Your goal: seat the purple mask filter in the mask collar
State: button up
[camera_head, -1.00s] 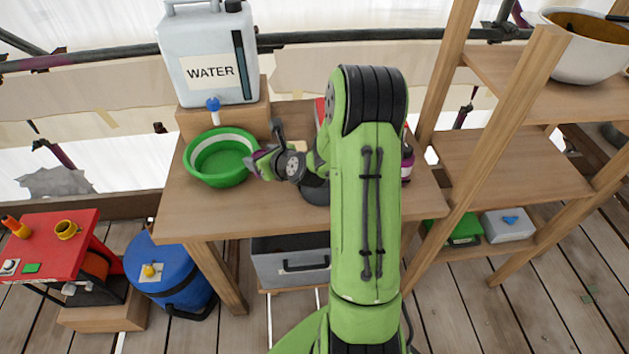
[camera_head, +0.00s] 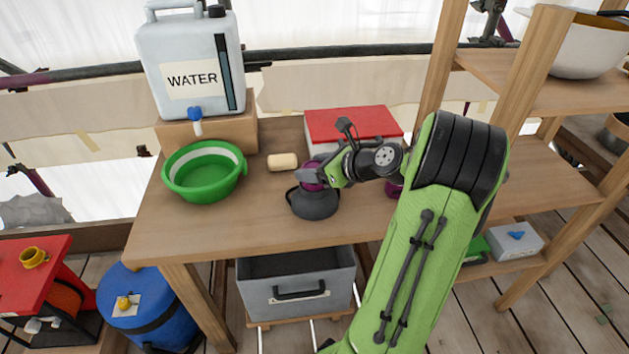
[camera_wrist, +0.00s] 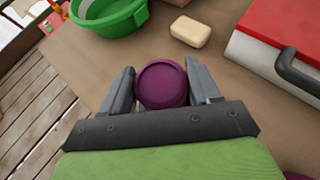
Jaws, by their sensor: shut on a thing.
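The purple mask filter (camera_head: 313,170) is gripped between the two fingers of my gripper (camera_head: 310,178). In the wrist view the filter (camera_wrist: 161,84) shows its round end, with a finger on each side. The dark grey mask (camera_head: 315,204) stands on the table just below the filter in the head view. The filter and fingers cover the top of the mask, so its collar is hidden. I cannot tell whether the filter touches the collar or is apart from it. The mask does not show clearly in the wrist view.
A tan block (camera_head: 283,162) and a green basin (camera_head: 204,172) lie left of the mask on the wooden table (camera_head: 240,220). A red-lidded box (camera_head: 352,124) stands behind my gripper. Another purple item (camera_head: 393,188) is partly hidden by my arm. A water canister stands at the back left.

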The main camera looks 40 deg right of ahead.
jog(key=shift+f, duration=0.75)
jog(key=shift+r, duration=0.15)
jog(key=o, duration=1.1)
